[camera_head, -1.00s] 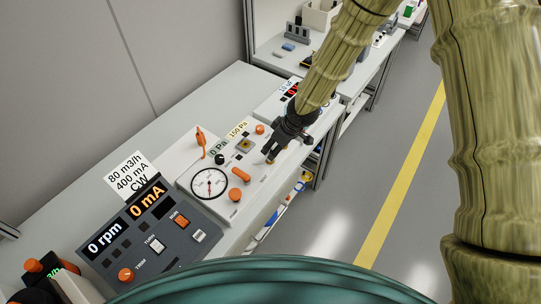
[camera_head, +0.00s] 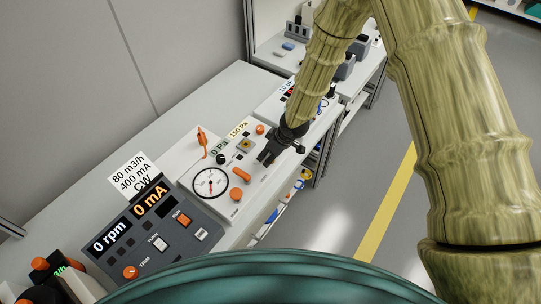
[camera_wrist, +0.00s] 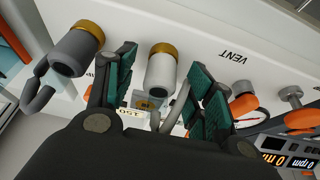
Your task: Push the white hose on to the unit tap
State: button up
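My gripper (camera_head: 267,159) is low over the front of the white panel unit in the head view. In the wrist view its two teal-padded fingers (camera_wrist: 164,62) are apart. A white cylindrical hose end with a brass collar (camera_wrist: 160,70) lies between them, with gaps seen on both sides. A pale tube (camera_wrist: 178,106) curves beside it. A grey end with a brass collar (camera_wrist: 77,50) is left of the fingers. Orange-handled fittings (camera_wrist: 243,104) are on the right; I cannot tell which is the unit tap. The hose is not clear in the head view.
The white panel (camera_wrist: 205,40) carries a VENT label. A round gauge (camera_head: 210,183) and orange knobs (camera_head: 240,174) are left of my gripper in the head view. A dark control box (camera_head: 150,230) stands nearer. The floor (camera_head: 345,215) to the right is clear.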

jog(key=c, duration=1)
jog(key=shift+o, duration=0.2)
jog(key=shift+r, duration=0.15)
jog(key=shift+w+r+b, duration=0.1)
jog(key=shift+r+b, duration=0.5)
jog(key=shift+r, duration=0.05)
jog(key=shift+r+b, duration=0.6)
jog(key=shift+r, duration=0.35)
jog(key=s+d+b, duration=0.2)
jog(key=s+d, duration=0.2)
jog(key=s, duration=0.3)
jog(key=s+d+r+b, duration=0.1)
jog(key=s+d+b, duration=0.2)
jog(key=s, duration=0.3)
jog(key=shift+s+d+r, duration=0.25)
jog(key=shift+s+d, duration=0.1)
jog(key=shift+d, duration=0.45)
